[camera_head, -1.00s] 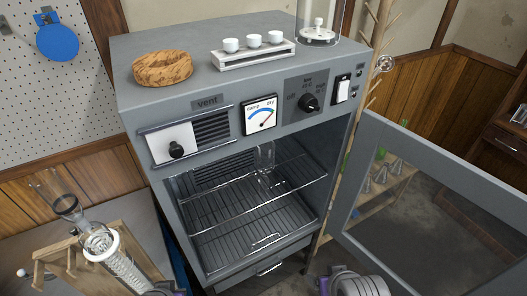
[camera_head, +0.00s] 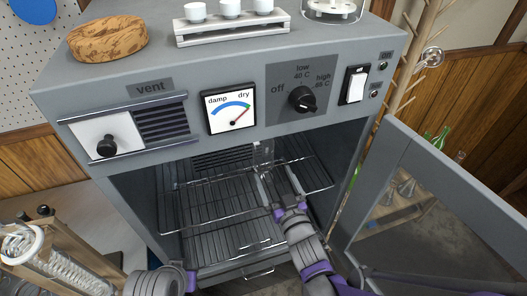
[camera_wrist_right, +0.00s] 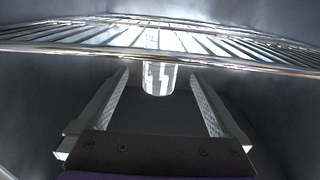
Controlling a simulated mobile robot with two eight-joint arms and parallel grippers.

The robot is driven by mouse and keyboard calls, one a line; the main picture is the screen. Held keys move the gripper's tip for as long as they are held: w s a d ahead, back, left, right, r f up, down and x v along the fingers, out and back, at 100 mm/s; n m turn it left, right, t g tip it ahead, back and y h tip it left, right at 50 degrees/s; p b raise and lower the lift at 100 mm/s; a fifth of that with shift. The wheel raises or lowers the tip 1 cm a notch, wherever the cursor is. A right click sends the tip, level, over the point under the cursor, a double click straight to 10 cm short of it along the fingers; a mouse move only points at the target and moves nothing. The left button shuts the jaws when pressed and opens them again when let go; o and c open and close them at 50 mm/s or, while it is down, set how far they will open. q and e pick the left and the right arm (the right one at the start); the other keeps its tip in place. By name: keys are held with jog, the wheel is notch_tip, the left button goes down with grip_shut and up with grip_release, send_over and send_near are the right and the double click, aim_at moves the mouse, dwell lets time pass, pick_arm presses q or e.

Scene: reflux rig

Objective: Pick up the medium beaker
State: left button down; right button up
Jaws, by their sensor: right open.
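The beaker (camera_head: 264,153) is a clear glass vessel on the upper wire rack inside the grey drying oven. It is faint in the head view, and its size is hard to judge there. My right gripper (camera_head: 279,180) reaches into the oven through the open front, fingers pointing at the beaker. In the right wrist view the glass beaker (camera_wrist_right: 158,78) shows centred between the tips of the two open fingers (camera_wrist_right: 160,92); I cannot tell whether they touch it. Only a grey and purple part of my left arm shows at the bottom left; its gripper is out of frame.
The oven door (camera_head: 385,190) stands open at the right. A cork ring (camera_head: 108,39) and a white rack with small cups (camera_head: 232,28) are on top of the oven. A wooden stand with coiled glassware (camera_head: 70,268) is at the lower left.

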aim_at(267, 163)
jog(key=p+x, duration=0.1)
jog(key=x, duration=0.6)
jog(key=shift+w+a+f, duration=0.15)
jog(key=shift+w+a, duration=0.1)
jog(key=shift+w, duration=0.05)
jog(key=c, duration=1.3)
